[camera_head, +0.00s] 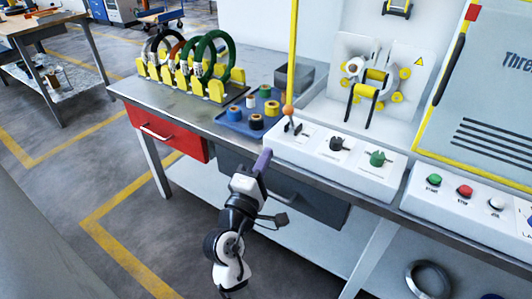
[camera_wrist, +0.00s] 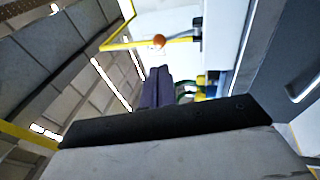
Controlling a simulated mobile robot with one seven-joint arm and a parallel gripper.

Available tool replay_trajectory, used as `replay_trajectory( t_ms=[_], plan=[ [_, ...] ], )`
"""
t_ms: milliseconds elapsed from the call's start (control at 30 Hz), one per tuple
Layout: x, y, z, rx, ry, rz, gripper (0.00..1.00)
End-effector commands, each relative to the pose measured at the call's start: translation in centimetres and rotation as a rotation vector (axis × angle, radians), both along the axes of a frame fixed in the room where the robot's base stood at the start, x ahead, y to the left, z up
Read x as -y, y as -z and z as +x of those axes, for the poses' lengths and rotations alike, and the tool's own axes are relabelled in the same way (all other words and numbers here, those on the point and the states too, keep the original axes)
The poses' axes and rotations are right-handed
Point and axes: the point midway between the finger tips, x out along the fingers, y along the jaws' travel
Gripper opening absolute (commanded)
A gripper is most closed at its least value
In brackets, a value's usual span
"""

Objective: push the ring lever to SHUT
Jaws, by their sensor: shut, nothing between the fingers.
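The lever with an orange ball knob (camera_head: 287,110) stands up from the left end of a white control panel (camera_head: 310,150) on the bench. Its knob also shows in the wrist view (camera_wrist: 159,41), beyond the fingertips. The lettering around the lever is too small to read. My gripper (camera_head: 265,154) has purple fingers, shut together and empty, in front of the panel's left end. It is nearer the camera than the lever and apart from the knob. In the wrist view the shut fingers (camera_wrist: 158,73) point toward the knob.
A black knob (camera_head: 339,145) and a green knob (camera_head: 378,158) sit on the panel right of the lever. A blue tray (camera_head: 232,118) with several tape rolls lies to the left. A yellow post (camera_head: 293,50) rises behind the lever. A red drawer (camera_head: 166,133) is under the bench.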

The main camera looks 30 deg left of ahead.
Motion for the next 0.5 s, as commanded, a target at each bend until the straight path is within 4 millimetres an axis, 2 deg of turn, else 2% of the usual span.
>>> replay_trajectory(
  t_ms=[33,300,500],
  plan=[
    [-0.1,-0.8,1.1,0.003,0.004,0.001,0.00],
    [-1.0,-2.3,6.6,0.002,0.003,0.001,0.00],
    [-1.6,-3.0,9.4,0.000,0.001,0.000,0.00]
  ],
)
